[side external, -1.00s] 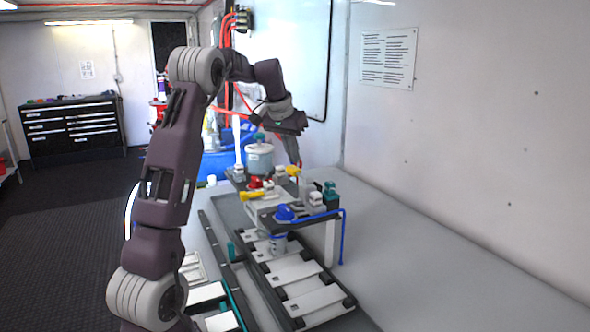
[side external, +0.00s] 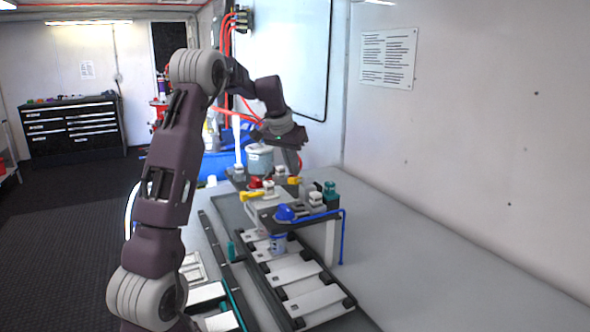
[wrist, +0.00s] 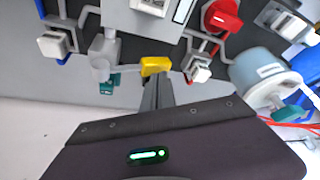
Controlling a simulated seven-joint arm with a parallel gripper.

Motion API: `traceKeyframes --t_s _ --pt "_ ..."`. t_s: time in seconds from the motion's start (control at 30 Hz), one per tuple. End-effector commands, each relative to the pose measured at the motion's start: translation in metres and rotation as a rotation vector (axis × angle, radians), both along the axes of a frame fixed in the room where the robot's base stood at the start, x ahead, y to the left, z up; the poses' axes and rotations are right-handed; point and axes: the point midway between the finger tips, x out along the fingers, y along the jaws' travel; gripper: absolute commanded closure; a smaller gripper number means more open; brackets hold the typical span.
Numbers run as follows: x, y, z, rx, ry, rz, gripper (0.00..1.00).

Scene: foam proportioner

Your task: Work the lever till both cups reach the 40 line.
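My gripper (side external: 297,170) points down over the far end of the machine. In the wrist view its narrow grey fingers (wrist: 158,88) appear together, with their tips at or just behind a yellow handle (wrist: 155,66). I cannot tell whether they touch it. The side view shows this yellow handle (side external: 294,181) just below the fingertips, and a second yellow handle (side external: 252,196) nearer the camera. One white and blue cup (side external: 278,243) stands under the near platform, below a blue dome (side external: 285,213). Its line and level are too small to read. I cannot make out the other cup.
A grey-blue pot (side external: 259,160) stands close to my gripper at the left; it also shows in the wrist view (wrist: 255,70). A red knob (wrist: 222,15) and white blocks surround the handle. The table (side external: 430,270) at the right is clear.

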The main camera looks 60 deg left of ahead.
Motion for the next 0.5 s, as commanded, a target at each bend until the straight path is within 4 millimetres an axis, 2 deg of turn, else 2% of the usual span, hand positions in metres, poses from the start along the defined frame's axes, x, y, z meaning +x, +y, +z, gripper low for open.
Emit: traceKeyframes --t_s 0.17,0.5 --pt "0.000 0.000 0.002 0.001 0.000 0.000 1.00" --pt "0.001 0.001 0.047 0.002 -0.001 -0.001 1.00"
